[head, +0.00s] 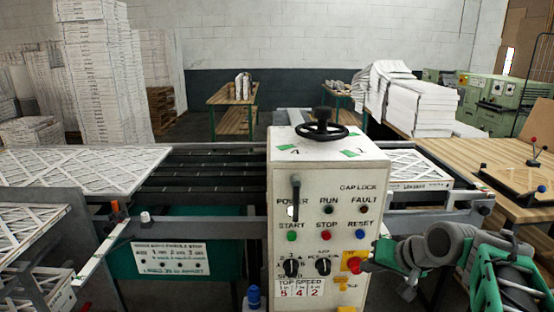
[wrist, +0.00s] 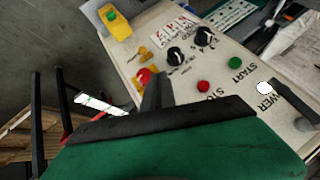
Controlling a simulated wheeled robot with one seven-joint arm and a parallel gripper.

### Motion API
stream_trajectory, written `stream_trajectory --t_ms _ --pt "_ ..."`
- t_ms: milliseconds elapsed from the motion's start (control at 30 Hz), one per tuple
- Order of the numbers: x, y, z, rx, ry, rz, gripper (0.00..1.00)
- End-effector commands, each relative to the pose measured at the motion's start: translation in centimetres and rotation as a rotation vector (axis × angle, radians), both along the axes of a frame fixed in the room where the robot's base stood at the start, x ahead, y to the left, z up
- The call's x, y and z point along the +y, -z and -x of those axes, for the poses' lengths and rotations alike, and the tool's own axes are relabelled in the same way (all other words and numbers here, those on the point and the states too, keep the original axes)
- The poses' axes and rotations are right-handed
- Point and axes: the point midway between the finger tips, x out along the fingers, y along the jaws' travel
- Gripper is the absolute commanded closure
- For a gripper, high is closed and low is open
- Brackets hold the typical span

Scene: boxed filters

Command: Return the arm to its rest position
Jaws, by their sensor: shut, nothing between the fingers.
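My arm (head: 500,265), grey and green, reaches in from the lower right of the head view. Its gripper (head: 372,262) is beside the right edge of the white control box (head: 282,215), close to the red knob on the yellow plate. In the wrist view my gripper (wrist: 158,85) shows as dark fingers in front of the green housing. It is shut and holds nothing. The tips appear near the red button (wrist: 145,76), but I cannot tell whether they touch it.
The control box carries a black handwheel (head: 322,130), a lever, knobs and buttons. A conveyor (head: 205,175) with flat filters (head: 75,168) runs left. Grey floor shows in the wrist view.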

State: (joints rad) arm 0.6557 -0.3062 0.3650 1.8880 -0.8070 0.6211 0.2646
Motion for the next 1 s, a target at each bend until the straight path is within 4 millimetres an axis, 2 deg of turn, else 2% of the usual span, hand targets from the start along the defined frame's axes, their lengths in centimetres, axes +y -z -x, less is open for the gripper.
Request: stream_trajectory --t_ms 33,100,200,267,333,400,467,600,700,800,1000 --pt "-1.3 2.0 1.6 0.063 0.023 0.043 1.0" --pt "-3.0 4.7 4.3 0.159 0.056 0.103 1.0" --pt "-4.0 7.8 8.8 0.302 0.09 0.176 1.0" --pt "-3.8 9.2 11.7 0.385 0.105 0.215 1.0" --pt "-2.7 10.2 15.0 0.467 0.126 0.26 1.0" --pt "-1.1 10.5 17.1 0.495 0.131 0.306 1.0" --pt "0.6 10.2 17.6 0.473 0.099 0.341 1.0" --pt "5.6 7.7 16.2 0.351 -0.055 0.395 1.0" --pt "8.2 6.8 15.8 0.302 -0.139 0.414 1.0" --pt "9.4 6.8 15.7 0.292 -0.184 0.421 1.0" --pt "9.5 6.8 15.7 0.29 -0.187 0.421 1.0"
